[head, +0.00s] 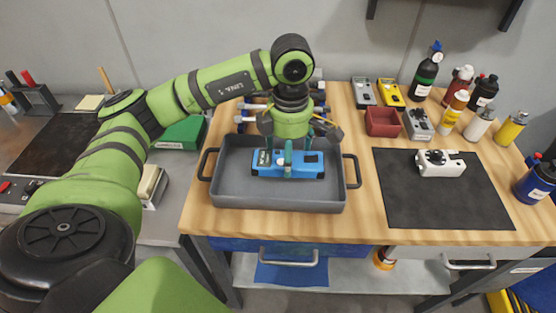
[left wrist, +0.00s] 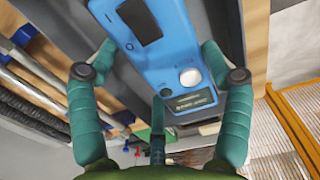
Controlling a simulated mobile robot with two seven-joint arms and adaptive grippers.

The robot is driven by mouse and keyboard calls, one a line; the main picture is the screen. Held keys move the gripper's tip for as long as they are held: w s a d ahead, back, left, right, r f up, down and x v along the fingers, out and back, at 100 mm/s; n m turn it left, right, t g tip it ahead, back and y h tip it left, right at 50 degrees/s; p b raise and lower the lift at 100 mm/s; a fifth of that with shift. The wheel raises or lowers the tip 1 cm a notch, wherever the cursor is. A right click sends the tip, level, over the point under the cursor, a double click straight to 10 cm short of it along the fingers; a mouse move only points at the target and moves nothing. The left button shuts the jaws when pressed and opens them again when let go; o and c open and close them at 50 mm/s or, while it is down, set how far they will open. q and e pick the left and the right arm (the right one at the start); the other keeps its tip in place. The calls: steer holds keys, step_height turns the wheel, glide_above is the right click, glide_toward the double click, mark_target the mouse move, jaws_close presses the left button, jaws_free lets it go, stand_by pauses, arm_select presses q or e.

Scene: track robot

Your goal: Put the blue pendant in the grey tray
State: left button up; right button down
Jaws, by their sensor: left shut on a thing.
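The blue pendant (head: 309,167) is a blue box with a dark screen, held over the grey tray (head: 230,195), a shallow pan with black handles at both ends. My left gripper (head: 288,165) reaches down from above with its green fingers around the middle of the pendant. In the left wrist view the pendant (left wrist: 165,50) lies between the fingers of my left gripper (left wrist: 160,85). In the head view the pendant is inside the tray's outline; I cannot tell whether it touches the tray floor. My right gripper is not in view.
A black mat (head: 440,205) with a white device (head: 441,163) lies right of the tray. A red bin (head: 382,122), a grey device (head: 418,124) and several bottles stand at the back right. A green case (head: 182,133) is left of the tray. Tools lie behind it.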

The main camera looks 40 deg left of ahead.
mark_target(280, 167)
arm_select(q)
steer(key=shift+s+a+f, duration=0.2)
steer(key=shift+a+f, duration=0.05)
steer(key=shift+a, duration=0.2)
steer(key=shift+s+a+f, duration=0.15)
steer(key=shift+a+f, duration=0.1)
steer(key=shift+a, duration=0.15)
step_height(280, 167, down, 4)
steer(key=shift+r+p, duration=0.1)
steer(key=shift+p, duration=0.5)
steer(key=shift+f, duration=0.2)
steer(key=shift+f, duration=0.1)
steer(key=shift+f+b, duration=0.1)
steer(key=shift+b, duration=0.2)
steer(key=o, duration=1.3)
